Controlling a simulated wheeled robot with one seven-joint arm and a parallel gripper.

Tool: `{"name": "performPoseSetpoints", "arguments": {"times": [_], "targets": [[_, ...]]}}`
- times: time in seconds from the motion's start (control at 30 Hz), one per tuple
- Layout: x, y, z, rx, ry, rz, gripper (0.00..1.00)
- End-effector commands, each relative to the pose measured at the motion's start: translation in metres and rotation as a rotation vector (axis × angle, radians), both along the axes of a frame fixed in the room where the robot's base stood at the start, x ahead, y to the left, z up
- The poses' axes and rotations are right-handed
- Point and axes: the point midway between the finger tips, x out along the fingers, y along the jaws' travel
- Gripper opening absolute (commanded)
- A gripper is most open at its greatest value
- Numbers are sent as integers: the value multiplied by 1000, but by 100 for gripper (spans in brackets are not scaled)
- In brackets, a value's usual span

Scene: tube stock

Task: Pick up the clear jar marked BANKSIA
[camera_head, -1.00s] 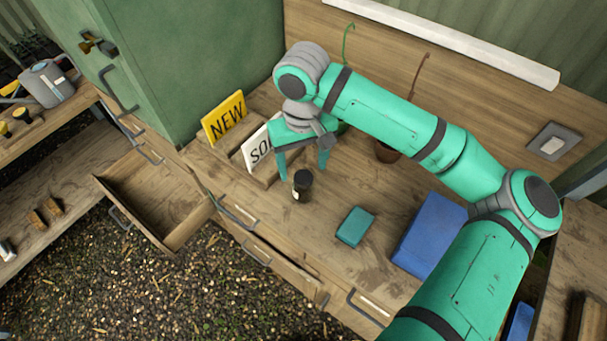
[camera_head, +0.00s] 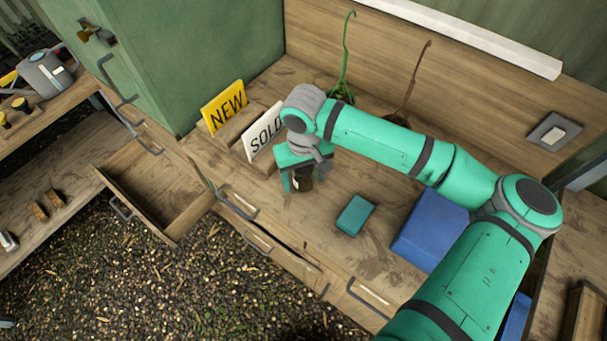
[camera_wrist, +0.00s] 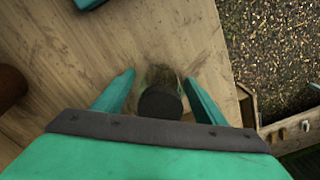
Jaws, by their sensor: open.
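A small jar with a dark lid (camera_head: 302,181) stands on the wooden bench near its front edge, partly hidden by my gripper in the head view. No lettering on it can be read at this moment. My gripper (camera_head: 302,187) is open and pointing down, with its fingers on either side of the jar. In the wrist view, the round dark lid (camera_wrist: 160,103) lies between the two teal fingers of my gripper (camera_wrist: 163,85), with a gap on each side.
A yellow NEW sign (camera_head: 224,107) and a white SOLD sign (camera_head: 265,130) stand left of the gripper. A teal box (camera_head: 355,214) and a larger blue box (camera_head: 430,232) sit to the right. An open drawer (camera_head: 160,190) juts out at left. Potted plants stand behind.

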Motion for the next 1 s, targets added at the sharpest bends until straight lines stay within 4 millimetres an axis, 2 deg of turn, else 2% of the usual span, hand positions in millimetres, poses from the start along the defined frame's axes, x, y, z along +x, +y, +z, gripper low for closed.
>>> {"name": "performPoseSetpoints", "arguments": {"times": [0.17,0.37,0.47,0.77,0.87,1.0], "targets": [[0,0,0,0,0,0,65],[0,0,0,0,0,0,19],[0,0,0,0,-1,0,11],[0,1,4,1,-2,1,11],[0,1,12,2,-2,1,11],[0,2,34,2,-3,4,11]]}}
